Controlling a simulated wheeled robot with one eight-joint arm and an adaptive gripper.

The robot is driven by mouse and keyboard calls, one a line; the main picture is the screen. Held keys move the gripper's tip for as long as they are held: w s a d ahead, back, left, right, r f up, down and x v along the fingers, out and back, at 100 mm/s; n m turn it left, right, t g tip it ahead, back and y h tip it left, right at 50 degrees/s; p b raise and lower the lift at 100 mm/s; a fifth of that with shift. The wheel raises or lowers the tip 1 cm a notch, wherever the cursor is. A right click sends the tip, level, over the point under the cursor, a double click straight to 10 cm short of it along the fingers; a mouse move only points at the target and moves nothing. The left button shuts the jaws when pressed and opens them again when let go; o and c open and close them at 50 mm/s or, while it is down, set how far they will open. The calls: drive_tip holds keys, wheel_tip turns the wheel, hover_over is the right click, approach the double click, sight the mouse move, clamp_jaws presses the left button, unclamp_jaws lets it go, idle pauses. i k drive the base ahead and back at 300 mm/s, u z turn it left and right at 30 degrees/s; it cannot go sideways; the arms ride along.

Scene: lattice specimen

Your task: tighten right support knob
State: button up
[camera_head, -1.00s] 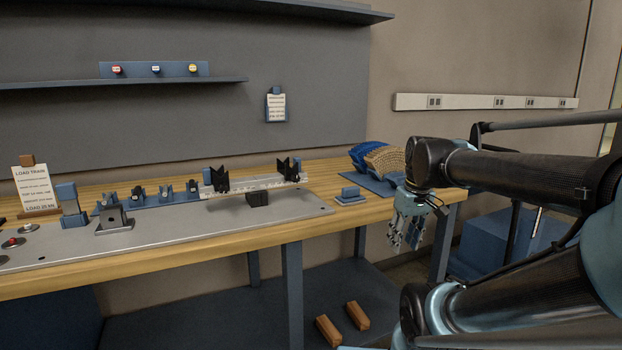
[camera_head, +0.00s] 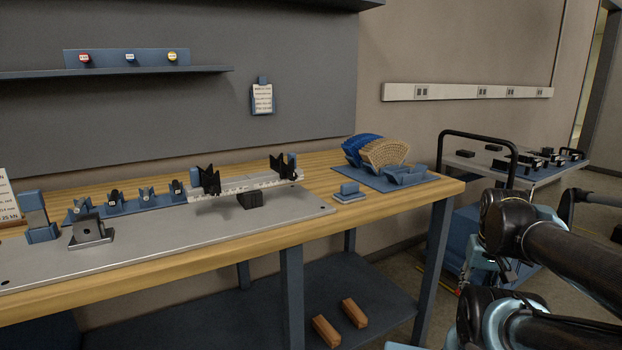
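The right support (camera_head: 283,168), a black V-shaped block, stands upright at the right end of the white scaled rail (camera_head: 250,183). A matching left support (camera_head: 208,180) stands further left on the rail. A small blue-grey part shows beside the right support, but I cannot tell its knob clearly. My gripper (camera_head: 482,274) hangs low at the right, off the table's right end and well apart from the supports. My arm links partly hide it, and its fingers are too unclear to tell open from shut.
The grey plate (camera_head: 160,250) lies along the wooden bench (camera_head: 440,186). A black block (camera_head: 250,200) stands in front of the rail. A blue tray (camera_head: 412,182) with curved lattice pieces sits at the bench's right end. A cart (camera_head: 540,177) with black parts stands at right.

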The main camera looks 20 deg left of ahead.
sight(292, 176)
drive_tip(key=k, duration=1.25)
drive_tip(key=u, duration=0.45)
